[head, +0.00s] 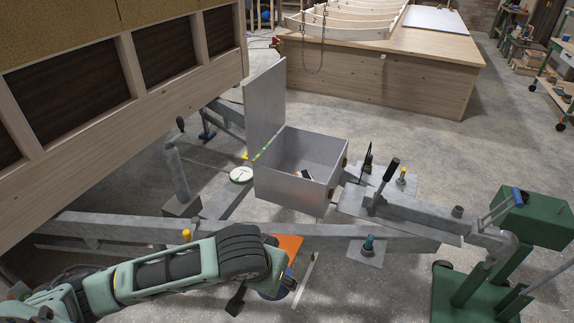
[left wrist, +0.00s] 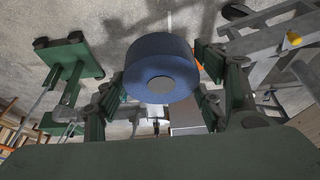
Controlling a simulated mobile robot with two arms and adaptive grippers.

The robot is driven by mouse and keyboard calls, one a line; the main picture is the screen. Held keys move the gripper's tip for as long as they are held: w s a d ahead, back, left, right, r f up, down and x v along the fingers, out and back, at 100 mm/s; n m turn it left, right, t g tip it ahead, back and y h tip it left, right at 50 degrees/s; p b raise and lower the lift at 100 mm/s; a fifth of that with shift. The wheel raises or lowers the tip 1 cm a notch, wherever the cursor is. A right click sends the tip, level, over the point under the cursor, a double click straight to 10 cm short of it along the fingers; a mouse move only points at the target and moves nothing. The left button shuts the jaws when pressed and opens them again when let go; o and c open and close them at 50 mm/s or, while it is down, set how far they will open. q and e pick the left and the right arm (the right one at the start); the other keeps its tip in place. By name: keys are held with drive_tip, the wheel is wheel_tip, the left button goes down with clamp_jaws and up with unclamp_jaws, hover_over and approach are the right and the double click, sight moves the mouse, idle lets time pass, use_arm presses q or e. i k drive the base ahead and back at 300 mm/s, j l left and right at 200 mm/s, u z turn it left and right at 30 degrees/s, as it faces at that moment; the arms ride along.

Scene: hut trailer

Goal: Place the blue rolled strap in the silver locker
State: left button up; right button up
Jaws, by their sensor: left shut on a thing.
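The silver locker (head: 290,188) is an open metal box on the trailer frame in the head view, with its lid (head: 265,108) standing up on the left. A small dark, red and white item (head: 303,174) lies inside. The blue rolled strap (left wrist: 150,52) is a thick blue roll with a grey centre in the left wrist view. My left gripper (left wrist: 160,80) is shut on it, one finger on each side. In the head view my left arm reaches in front of the locker, and its wrist hides most of the gripper and strap. My right gripper is out of view.
Trailer beams (head: 125,228) cross in front of the locker. An orange piece (head: 289,243) shows beyond my left wrist. A green stand (head: 540,217) is at right, and upright levers (head: 386,180) rise right of the locker. A wooden hut wall (head: 105,75) overhangs the left.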

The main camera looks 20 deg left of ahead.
sight(313, 175)
drive_tip(key=i+u, duration=0.1)
drive_tip(key=i, duration=0.35)
drive_tip(key=i+l+u, duration=0.15)
drive_tip(key=i, duration=0.35)
drive_tip(key=i+l+u, duration=0.1)
drive_tip(key=i, duration=0.35)
drive_tip(key=i+l+u, duration=0.15)
drive_tip(key=i, duration=0.3)
drive_tip(key=i+l+u, duration=0.1)
drive_tip(key=i, duration=0.35)
drive_tip(key=l, duration=0.1)
